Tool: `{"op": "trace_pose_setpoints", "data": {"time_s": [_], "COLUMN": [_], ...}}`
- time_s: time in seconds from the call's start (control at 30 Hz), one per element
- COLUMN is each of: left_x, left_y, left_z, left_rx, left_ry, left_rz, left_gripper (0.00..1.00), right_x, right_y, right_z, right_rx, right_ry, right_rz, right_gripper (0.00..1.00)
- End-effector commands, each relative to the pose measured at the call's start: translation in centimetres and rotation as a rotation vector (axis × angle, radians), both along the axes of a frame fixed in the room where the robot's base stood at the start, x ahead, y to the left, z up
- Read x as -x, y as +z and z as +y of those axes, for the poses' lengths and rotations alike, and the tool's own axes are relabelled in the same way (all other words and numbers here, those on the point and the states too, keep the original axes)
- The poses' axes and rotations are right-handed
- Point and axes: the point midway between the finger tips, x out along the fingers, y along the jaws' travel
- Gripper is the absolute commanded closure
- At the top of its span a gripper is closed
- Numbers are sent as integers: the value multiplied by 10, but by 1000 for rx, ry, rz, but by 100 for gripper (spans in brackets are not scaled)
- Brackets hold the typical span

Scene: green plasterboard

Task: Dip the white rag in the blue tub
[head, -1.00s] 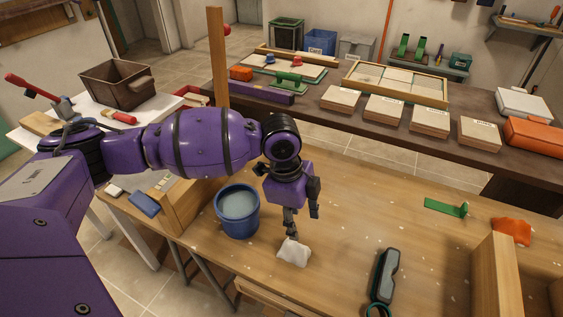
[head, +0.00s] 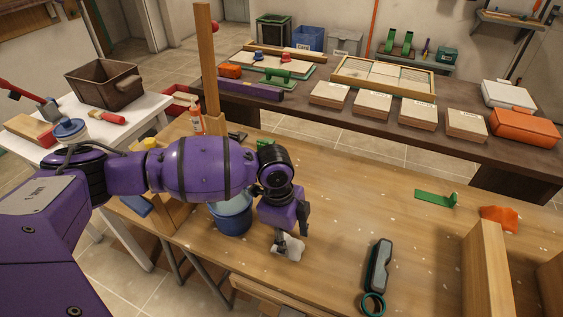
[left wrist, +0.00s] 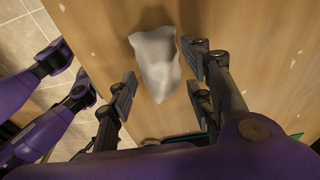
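The white rag (head: 288,247) lies crumpled on the wooden workbench, right of the blue tub.
A wooden block (head: 486,270) stands farther right, near an orange cloth (head: 499,219). A tall wooden post (head: 207,70) rises behind the tub. The bench's middle is clear.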

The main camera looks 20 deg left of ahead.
Motion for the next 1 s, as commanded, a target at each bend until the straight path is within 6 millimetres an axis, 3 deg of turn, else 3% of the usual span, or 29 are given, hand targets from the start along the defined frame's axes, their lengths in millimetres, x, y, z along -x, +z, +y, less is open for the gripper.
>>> {"op": "trace_pose_setpoints", "data": {"time_s": [0.03,0.33,0.73,0.9,1.0], "left_x": [-1,-1,-2,-3,15], "left_y": [1,1,10,34,54], "left_z": [0,0,0,0,-1], "left_rx": [0,0,0,0,0], "left_ry": [-1,-1,0,0,-3], "left_rz": [-2,-2,-4,-7,-6], "left_gripper": [61,100,100,100,100], "right_x": [1,9,12,8,3], "right_y": [0,-3,-3,0,5], "right_z": [0,-2,-2,-2,-2], "right_rx": [0,3,3,2,1], "right_ry": [0,-4,-5,-4,-5], "right_rz": [2,17,20,12,3], "right_gripper": [60,60,60,60,60]}}
